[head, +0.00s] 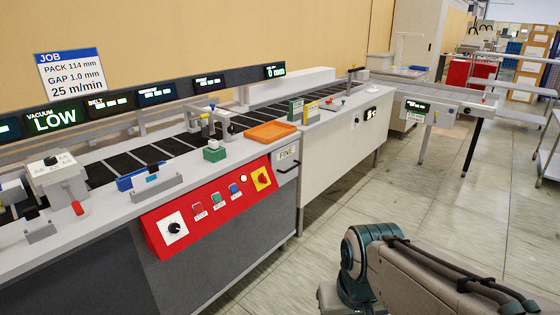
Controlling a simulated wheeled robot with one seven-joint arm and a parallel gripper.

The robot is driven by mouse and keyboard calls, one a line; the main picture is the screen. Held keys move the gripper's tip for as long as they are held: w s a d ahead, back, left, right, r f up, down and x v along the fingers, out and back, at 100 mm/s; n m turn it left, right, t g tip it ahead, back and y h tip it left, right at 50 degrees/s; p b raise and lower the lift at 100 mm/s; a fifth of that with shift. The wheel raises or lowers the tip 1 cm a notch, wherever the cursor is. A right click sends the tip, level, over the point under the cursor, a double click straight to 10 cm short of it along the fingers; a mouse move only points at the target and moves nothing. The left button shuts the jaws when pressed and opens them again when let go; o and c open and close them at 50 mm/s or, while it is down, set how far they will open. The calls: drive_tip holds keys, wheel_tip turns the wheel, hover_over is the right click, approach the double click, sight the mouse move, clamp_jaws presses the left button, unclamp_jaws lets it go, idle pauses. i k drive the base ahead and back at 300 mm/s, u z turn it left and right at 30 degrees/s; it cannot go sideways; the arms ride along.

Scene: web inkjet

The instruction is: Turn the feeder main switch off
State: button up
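A red control panel (212,208) is on the front of the machine bench. At its right end is a red rotary switch on a yellow plate (261,179), which looks like the main switch; its handle is too small to read its position. A black knob on a white plate (173,228) is at the panel's left end. Between them are red, green and blue buttons, and a lit round lamp (243,178). My arm shows at the lower right, apart from the panel. My gripper is outside the picture.
An orange tray (270,131) and a green-topped block (214,151) stand on the bench above the panel. A handle plate marked FINE (287,157) is just right of the panel. A display (54,119) reads LOW. The floor (400,190) right of the bench is clear.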

sight(261, 178)
drive_tip(key=k, duration=0.6)
drive_tip(key=z, duration=0.6)
drive_tip(key=i, duration=1.55)
drive_tip(key=u, duration=0.6)
